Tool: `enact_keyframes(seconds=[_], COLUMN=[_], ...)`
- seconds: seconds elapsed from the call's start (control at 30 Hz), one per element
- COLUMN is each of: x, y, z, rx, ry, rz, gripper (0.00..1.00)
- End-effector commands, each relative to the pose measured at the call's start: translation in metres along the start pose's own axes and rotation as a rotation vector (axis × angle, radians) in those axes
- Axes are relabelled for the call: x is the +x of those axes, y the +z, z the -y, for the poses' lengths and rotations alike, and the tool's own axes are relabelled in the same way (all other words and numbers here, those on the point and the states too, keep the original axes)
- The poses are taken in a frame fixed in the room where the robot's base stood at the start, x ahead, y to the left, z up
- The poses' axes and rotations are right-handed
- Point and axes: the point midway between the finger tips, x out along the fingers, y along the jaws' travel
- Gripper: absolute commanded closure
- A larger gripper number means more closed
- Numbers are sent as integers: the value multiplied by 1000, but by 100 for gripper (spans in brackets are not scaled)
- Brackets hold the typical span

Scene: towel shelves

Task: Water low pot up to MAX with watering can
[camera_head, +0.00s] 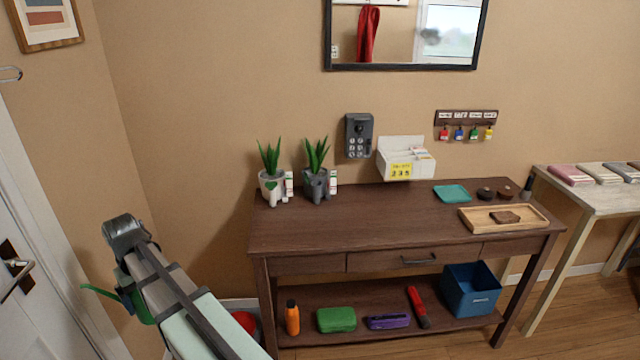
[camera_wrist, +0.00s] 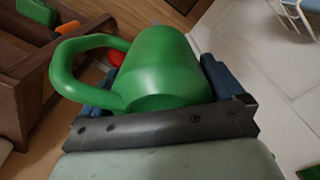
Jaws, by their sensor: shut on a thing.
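The green watering can (camera_wrist: 165,65) fills the middle of the wrist view, its looped handle to the left. My gripper (camera_wrist: 160,95) is shut on it, with a dark jaw on each side of its body. In the head view my gripper (camera_head: 125,285) is at the lower left, left of the table, and mostly hidden behind my arm; a green spout of the can (camera_head: 98,291) sticks out to the left. Two potted plants stand on the table's back left: a white pot (camera_head: 270,187) and a grey pot (camera_head: 315,187), each beside a small white gauge. The level marks are too small to read.
The dark wooden table (camera_head: 350,225) has a clear middle and front left. The lower shelf holds an orange bottle (camera_head: 292,318), a green case (camera_head: 336,319) and a blue bin (camera_head: 470,290).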

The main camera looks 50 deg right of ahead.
Motion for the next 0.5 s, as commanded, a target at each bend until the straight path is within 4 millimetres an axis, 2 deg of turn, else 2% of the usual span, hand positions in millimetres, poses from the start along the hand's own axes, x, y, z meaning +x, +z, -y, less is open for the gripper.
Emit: enact_keyframes(seconds=[0.2,0.5], x=[-3,-7], y=[-24,-45], z=[-51,-128], rx=[22,47], ry=[0,0], rz=[0,0], gripper=[59,59])
